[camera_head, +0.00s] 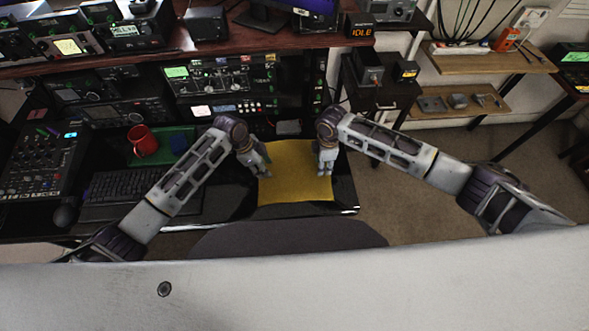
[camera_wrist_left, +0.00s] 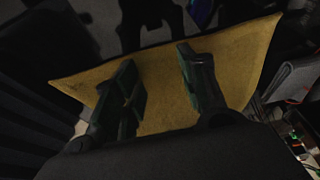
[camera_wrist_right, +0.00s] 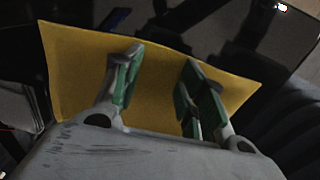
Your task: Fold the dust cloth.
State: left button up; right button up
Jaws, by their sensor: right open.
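The yellow dust cloth (camera_head: 294,182) lies flat and spread out on the black desk. My left gripper (camera_head: 262,172) is at its left side and my right gripper (camera_head: 325,170) at its right side. In the left wrist view the cloth (camera_wrist_left: 160,108) shows behind the two fingers of my left gripper (camera_wrist_left: 158,75), which stand apart with nothing between them but cloth behind. In the right wrist view the cloth (camera_wrist_right: 75,75) spreads behind the parted fingers of my right gripper (camera_wrist_right: 163,72). I cannot tell whether the fingertips touch the cloth.
Radio gear (camera_head: 225,77) stands behind the cloth. A dark chair back (camera_head: 290,238) is at the front edge.

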pick_arm(q)
jog(key=shift+s+f, duration=0.1)
jog(key=shift+f, duration=0.05)
pick_arm(e)
jog(key=shift+f, duration=0.2)
jog(key=shift+c, duration=0.2)
pick_arm(q)
jog(key=shift+f, duration=0.1)
grip_shut()
pick_arm(e)
jog(key=shift+s, duration=0.1)
grip_shut()
pick_arm(q)
jog(key=shift+s+a, duration=0.1)
pick_arm(e)
jog(key=shift+f, duration=0.1)
pick_arm(q)
jog(key=shift+r, duration=0.2)
pick_arm(e)
jog(key=shift+r, duration=0.25)
